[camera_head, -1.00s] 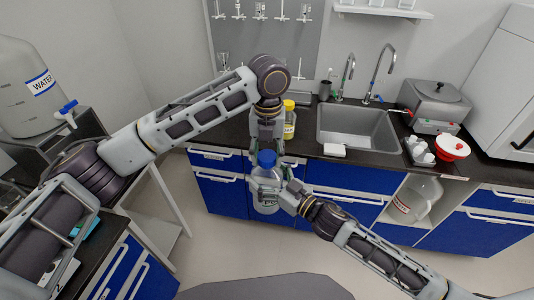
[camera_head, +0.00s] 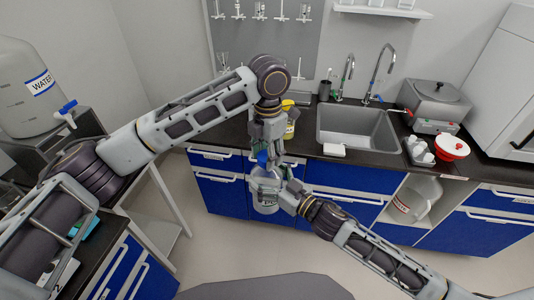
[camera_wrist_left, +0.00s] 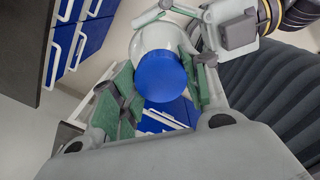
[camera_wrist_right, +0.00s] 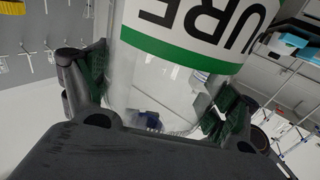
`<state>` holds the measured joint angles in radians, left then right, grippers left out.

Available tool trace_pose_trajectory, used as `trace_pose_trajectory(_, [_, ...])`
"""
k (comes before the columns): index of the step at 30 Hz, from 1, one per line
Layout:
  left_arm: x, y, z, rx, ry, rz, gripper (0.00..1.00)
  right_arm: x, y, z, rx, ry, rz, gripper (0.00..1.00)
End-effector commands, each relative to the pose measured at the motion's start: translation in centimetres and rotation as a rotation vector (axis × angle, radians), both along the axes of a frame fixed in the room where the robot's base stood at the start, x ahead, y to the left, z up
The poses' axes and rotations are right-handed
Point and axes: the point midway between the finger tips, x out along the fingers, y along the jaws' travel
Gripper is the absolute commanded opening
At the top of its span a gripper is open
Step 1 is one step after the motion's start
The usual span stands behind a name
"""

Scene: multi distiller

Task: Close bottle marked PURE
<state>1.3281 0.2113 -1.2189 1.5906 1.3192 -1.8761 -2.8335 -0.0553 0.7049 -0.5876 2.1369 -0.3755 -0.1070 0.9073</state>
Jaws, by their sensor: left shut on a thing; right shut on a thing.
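The clear bottle (camera_head: 266,197) is upright in the air in front of the blue cabinets. Its green-and-white label (camera_wrist_right: 190,28) reads "URE" upside down in the right wrist view. The blue cap (camera_wrist_left: 160,76) is at the bottle's mouth; I cannot tell how far it is screwed down. My left gripper (camera_head: 267,158) reaches down from above, its fingers shut on the cap and partly hiding it in the head view. My right gripper (camera_head: 279,194) is shut on the bottle's body from the right, with a green finger pad on each side.
A yellow-capped bottle (camera_head: 289,122) stands on the black counter behind my left gripper. The sink (camera_head: 357,128) is to its right, beside a red-and-white container (camera_head: 452,147). A large water tank (camera_head: 30,85) stands at left. A big clear bottle (camera_head: 420,200) sits in the open shelf.

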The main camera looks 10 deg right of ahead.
Motion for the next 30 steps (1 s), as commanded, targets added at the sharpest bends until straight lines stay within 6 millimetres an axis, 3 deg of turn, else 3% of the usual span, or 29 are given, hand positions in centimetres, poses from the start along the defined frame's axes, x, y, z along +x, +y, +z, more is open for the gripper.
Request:
trace_pose_trajectory(14, [0.27, 0.14, 0.10, 0.001, -0.005, -0.067, 0.36, -0.16, 0.19, 0.24, 0.002, -0.005, 0.006, 0.16])
trace_pose_trajectory(15, [0.26, 0.13, 0.10, 0.001, -0.005, -0.067, 0.51, -0.16, 0.19, 0.24, 0.002, -0.005, 0.006, 0.16])
trace_pose_trajectory(19, [0.19, 0.10, 0.08, 0.000, -0.003, -0.068, 0.67, -0.12, 0.16, 0.25, 0.002, -0.005, 0.005, 0.16])
trace_pose_trajectory(30, [0.04, 0.00, 0.17, 0.000, -0.001, -0.070, 0.67, -0.03, 0.08, 0.29, 0.002, -0.005, 0.003, 0.16])
